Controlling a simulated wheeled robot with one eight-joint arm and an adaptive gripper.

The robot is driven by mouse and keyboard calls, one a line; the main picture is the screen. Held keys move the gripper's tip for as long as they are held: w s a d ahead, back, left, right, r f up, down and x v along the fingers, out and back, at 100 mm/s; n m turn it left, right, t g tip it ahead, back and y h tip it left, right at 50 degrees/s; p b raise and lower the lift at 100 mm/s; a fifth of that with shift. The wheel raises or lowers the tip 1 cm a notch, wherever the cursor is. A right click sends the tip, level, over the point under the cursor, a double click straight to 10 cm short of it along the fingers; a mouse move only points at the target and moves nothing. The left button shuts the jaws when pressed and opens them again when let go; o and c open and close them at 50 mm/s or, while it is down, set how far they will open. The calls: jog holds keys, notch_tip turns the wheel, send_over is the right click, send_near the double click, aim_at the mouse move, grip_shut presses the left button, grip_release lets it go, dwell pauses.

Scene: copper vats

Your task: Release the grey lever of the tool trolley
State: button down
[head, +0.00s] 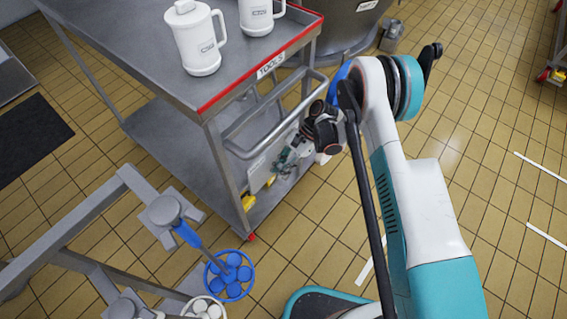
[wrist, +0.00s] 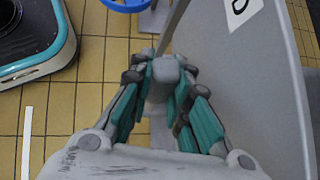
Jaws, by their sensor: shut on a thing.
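The tool trolley (head: 196,110) is a grey metal cart with a red-edged top and a "TOOLS" label, at the upper left of the head view. My gripper (head: 288,160) is low at its handle end, beside a grey panel (head: 262,170). In the wrist view, the teal fingers of my gripper (wrist: 165,85) are closed around the rounded end of the grey lever (wrist: 168,68). In that view a large grey panel (wrist: 270,90) with a white label stands close on the right. The fingers hide much of the lever, and its angle is hard to tell.
Two white jugs, one in front (head: 197,45), stand on the trolley top. A tubular handle (head: 275,118) sticks out above my gripper. Tiled floor is open at right.

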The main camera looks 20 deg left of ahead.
dwell(0.3)
jog(key=c, duration=1.5)
grip_release()
jog(key=shift+w, duration=0.1)
jog(key=v, duration=0.7)
jog(key=shift+w+d+r, duration=0.1)
jog(key=shift+w+d, duration=0.05)
jog(key=shift+w, duration=0.05)
